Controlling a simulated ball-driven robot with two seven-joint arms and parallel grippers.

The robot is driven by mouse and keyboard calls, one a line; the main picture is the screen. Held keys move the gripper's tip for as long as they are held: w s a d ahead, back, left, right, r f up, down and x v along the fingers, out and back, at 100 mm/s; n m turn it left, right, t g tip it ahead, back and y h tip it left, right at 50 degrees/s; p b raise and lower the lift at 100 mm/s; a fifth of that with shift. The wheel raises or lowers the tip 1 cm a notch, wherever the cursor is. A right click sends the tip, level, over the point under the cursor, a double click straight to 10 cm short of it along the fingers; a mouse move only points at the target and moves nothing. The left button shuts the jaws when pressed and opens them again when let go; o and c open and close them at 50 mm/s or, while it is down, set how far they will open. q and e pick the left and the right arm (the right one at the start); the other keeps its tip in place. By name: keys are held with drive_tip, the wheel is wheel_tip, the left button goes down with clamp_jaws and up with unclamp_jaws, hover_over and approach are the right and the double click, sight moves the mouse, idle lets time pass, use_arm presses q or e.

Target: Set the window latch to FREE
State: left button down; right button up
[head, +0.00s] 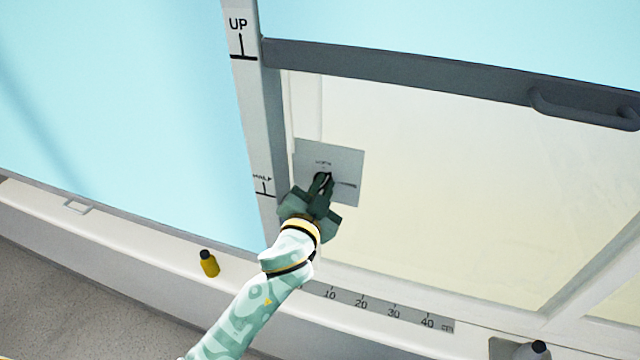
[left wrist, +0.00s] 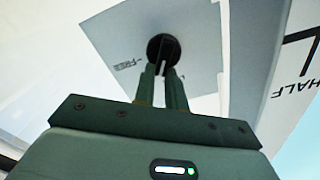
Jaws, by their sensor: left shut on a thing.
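The window latch is a dark round knob (left wrist: 163,47) on a square grey plate (head: 346,163) on the pale panel. My left gripper (head: 323,180) reaches up to the plate from below, its fingers shut on the knob. In the left wrist view the two fingers (left wrist: 163,72) meet the knob. A FREE label (left wrist: 130,64) shows on the plate at the left there. In the head view one small label sits above the knob and another to its right. The fingers hide most of the knob, so I cannot tell which label it points to. My right gripper is out of view.
A grey post (head: 250,110) marked UP and HALF stands left of the plate. A dark rail with a handle (head: 585,108) crosses above.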

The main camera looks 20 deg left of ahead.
use_arm(q)
drive_tip(key=m, duration=0.3)
drive_tip(key=f+m, duration=0.1)
drive_tip(key=m, duration=0.3)
drive_tip(key=d+m, duration=0.1)
drive_tip(key=m, duration=0.3)
drive_tip(key=shift+f+p, duration=0.35)
drive_tip(key=shift+m, duration=0.4)
drive_tip(key=c, duration=1.4)
unclamp_jaws()
drive_tip(key=shift+c, duration=0.2)
drive_tip(key=shift+s, duration=0.1)
drive_tip(key=s+b, duration=0.4)
drive_tip(key=s, duration=1.2)
drive_tip(key=shift+a, duration=0.25)
